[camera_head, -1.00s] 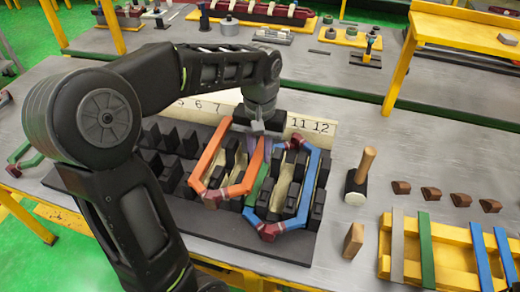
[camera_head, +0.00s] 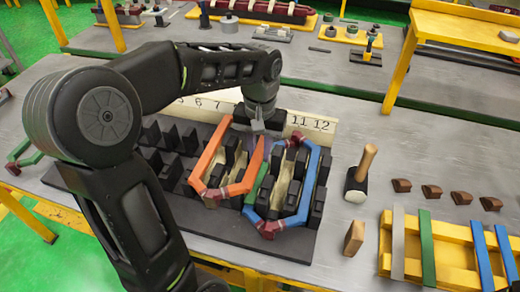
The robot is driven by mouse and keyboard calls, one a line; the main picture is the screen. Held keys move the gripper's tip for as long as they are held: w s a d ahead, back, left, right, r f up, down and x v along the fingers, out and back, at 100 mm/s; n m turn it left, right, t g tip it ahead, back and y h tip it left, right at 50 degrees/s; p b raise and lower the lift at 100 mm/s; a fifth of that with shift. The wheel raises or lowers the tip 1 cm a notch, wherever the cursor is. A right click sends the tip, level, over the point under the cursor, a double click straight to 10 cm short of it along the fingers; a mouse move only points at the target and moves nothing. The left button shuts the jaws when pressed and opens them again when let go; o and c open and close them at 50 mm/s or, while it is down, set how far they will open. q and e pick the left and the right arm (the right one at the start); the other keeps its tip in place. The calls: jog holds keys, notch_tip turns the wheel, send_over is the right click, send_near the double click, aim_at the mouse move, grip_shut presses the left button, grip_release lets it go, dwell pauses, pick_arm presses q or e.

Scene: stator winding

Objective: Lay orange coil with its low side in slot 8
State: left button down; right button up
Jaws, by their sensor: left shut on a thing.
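The orange coil (camera_head: 207,158) is a hexagonal loop with dark red ends, over the black slotted stator block (camera_head: 290,244). Its near end lies low among the black teeth. My left gripper (camera_head: 257,126) is at its far right part, shut on the orange coil; the fingertips are partly hidden. The number strip (camera_head: 312,123) behind the block shows 5, 6, 7, 11 and 12; the arm hides the numbers between, so I cannot tell which slot the low side is in. My right gripper is not in view.
A blue coil (camera_head: 309,185) sits in the block just right of the orange one, with a green piece (camera_head: 258,190) between them. A mallet (camera_head: 360,175), a wooden block (camera_head: 354,237) and a yellow rack (camera_head: 455,262) stand to the right.

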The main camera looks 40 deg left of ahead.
aim_at(260, 175)
pick_arm(q)
jog(key=shift+f, duration=0.3)
jog(key=shift+f+b, duration=2.05)
jog(key=shift+f, duration=0.5)
jog(key=shift+f, duration=0.3)
jog(key=shift+s+f, duration=0.15)
jog(key=shift+f, duration=0.05)
jog(key=c, duration=1.1)
grip_release()
jog(key=shift+b, duration=0.3)
jog(key=shift+c, duration=0.2)
jog(key=shift+r, duration=0.2)
jog(key=shift+r+p, duration=0.25)
jog(key=shift+p, duration=0.1)
jog(key=shift+r+p, duration=0.35)
jog(key=shift+r, duration=0.1)
